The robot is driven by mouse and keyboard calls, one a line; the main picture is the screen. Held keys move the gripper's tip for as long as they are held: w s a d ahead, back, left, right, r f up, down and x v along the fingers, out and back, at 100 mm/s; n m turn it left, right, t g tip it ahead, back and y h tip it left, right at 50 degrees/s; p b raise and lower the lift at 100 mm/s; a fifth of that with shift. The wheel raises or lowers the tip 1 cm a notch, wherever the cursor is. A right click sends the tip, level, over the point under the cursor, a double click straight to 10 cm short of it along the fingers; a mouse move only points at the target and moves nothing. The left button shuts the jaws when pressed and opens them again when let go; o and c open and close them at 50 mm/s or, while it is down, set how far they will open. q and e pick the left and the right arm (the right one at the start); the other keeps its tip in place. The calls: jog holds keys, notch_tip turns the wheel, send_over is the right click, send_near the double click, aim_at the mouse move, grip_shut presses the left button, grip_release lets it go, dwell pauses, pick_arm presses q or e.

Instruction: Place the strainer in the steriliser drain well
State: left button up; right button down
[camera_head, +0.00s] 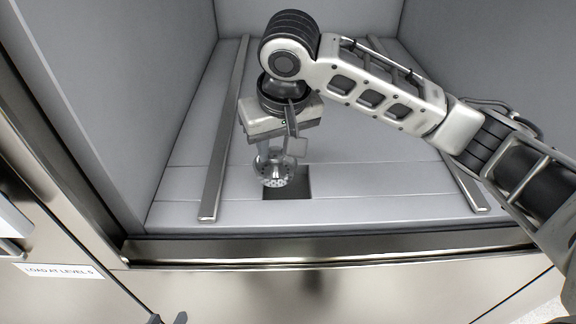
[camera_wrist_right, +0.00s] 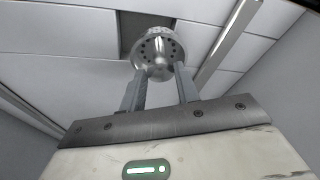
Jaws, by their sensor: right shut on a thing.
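The strainer (camera_head: 273,171) is a small round metal piece with holes in its face. My right gripper (camera_head: 280,152) is shut on it and holds it over the chamber floor. The drain well (camera_head: 295,186) is a dark square opening in the floor, and the strainer overlaps its left part in the head view. In the right wrist view the strainer (camera_wrist_right: 158,54) is between the fingertips, and the well (camera_wrist_right: 131,30) shows behind it. The strainer appears above the well; the exact height is unclear.
Two metal rails (camera_head: 222,150) and (camera_head: 462,185) run along the chamber floor, one on each side of the well. A metal front sill (camera_head: 330,247) borders the chamber. Grey walls close the sides and back. The floor right of the well is clear.

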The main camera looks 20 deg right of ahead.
aim_at(289, 162)
jog(key=shift+w+d+f, duration=0.15)
jog(key=shift+d+f, duration=0.3)
jog(key=shift+f, duration=0.15)
jog(key=shift+w+d+f, duration=0.15)
jog(key=shift+d+f, duration=0.25)
jog(key=shift+f, duration=0.15)
jog(key=f, duration=0.3)
jog(key=shift+w+d+f+b, duration=0.1)
jog(key=shift+d+f+b, duration=0.05)
jog(key=shift+d+b, duration=0.2)
jog(key=shift+a+f, duration=0.1)
jog(key=shift+f, duration=0.05)
pick_arm(q)
jog(key=shift+w, duration=0.3)
jog(key=shift+r, duration=0.1)
pick_arm(e)
jog(key=c, duration=1)
grip_release()
jog(key=shift+f, duration=0.1)
jog(key=shift+c, duration=0.2)
pick_arm(q)
jog(key=shift+s+f, duration=0.1)
jog(key=shift+f, duration=0.15)
